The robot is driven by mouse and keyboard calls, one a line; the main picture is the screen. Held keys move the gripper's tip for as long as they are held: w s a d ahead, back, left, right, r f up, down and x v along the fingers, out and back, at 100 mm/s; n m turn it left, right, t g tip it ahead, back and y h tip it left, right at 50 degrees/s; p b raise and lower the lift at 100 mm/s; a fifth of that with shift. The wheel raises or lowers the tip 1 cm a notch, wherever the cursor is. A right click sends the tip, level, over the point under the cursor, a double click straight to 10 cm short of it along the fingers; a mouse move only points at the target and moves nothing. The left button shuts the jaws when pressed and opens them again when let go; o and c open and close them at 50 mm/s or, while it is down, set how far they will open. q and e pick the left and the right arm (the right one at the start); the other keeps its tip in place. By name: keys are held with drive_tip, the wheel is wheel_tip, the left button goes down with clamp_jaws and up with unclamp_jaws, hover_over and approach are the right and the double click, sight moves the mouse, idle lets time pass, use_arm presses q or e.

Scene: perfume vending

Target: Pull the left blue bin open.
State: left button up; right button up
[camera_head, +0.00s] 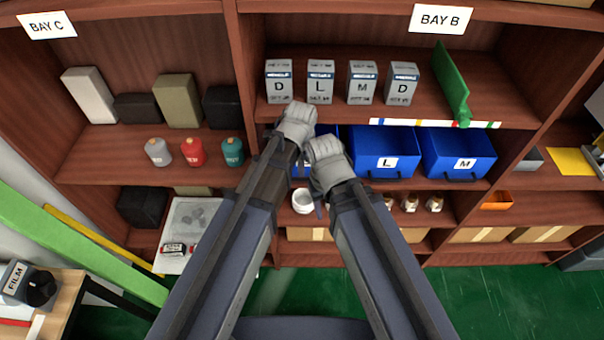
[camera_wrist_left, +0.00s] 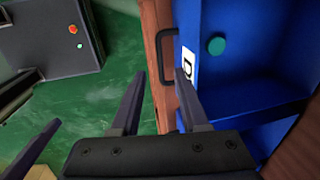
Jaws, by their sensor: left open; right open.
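The left blue bin (camera_head: 325,130) is on Bay B's middle shelf, mostly hidden behind my arms in the head view. The left wrist view shows a blue bin (camera_wrist_left: 235,75) with a "D" label, a dark front handle (camera_wrist_left: 162,55) and a round teal object inside. My left gripper (camera_wrist_left: 160,74) is open, its fingertips on either side of the handle in that view; whether they touch it is unclear. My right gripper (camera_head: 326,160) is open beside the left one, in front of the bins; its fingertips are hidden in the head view.
Blue bins "L" (camera_head: 388,145) and "M" (camera_head: 465,150) stand to the right. Several labelled grey boxes (camera_head: 320,80) and a green divider (camera_head: 450,85) are on the shelf above. A white cup (camera_head: 303,201) and small bottles are below. The green floor (camera_head: 500,300) in front is clear.

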sight(302, 180)
use_arm(q)
drive_tip(key=shift+f, duration=0.1)
drive_tip(key=f+b, duration=0.3)
drive_tip(key=b, duration=0.1)
drive_tip(key=w+f+b, duration=0.1)
drive_tip(key=f+b, duration=0.2)
drive_tip(key=f, duration=0.1)
drive_tip(key=shift+w+f+b, duration=0.2)
drive_tip(key=shift+f+b, duration=0.05)
drive_tip(key=shift+b, duration=0.15)
clamp_jaws()
idle(1.3)
